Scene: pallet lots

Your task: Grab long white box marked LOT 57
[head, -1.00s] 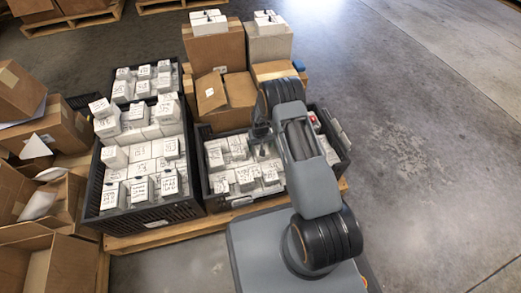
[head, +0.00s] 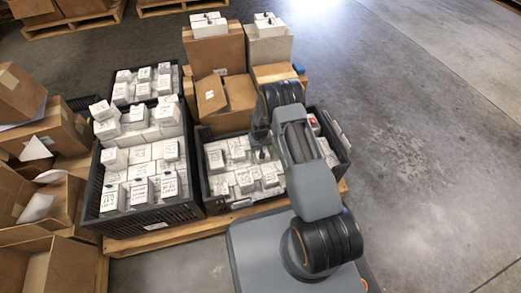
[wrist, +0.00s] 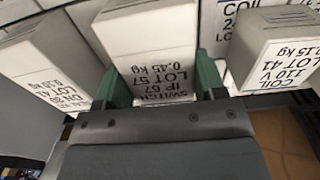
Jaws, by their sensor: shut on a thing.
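The long white box marked LOT 57 (wrist: 150,45) is in the middle of the wrist view, its label upside down and reading SWITCH, IP 67, LOT 57, 0.45 kg. My gripper (wrist: 165,85) is shut on it, with a green-padded finger on each side. In the head view my gripper (head: 260,150) points down over the right black crate (head: 240,202), partly hidden by my arm. The held box cannot be made out clearly there. I cannot tell whether it is clear of the crate floor.
White boxes marked LOT 41 stand close on the left (wrist: 45,60) and right (wrist: 275,45) in the wrist view. A left black crate (head: 150,217) holds many white boxes. Cardboard boxes (head: 225,98) stand behind the right crate. Open floor (head: 430,130) lies to the right.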

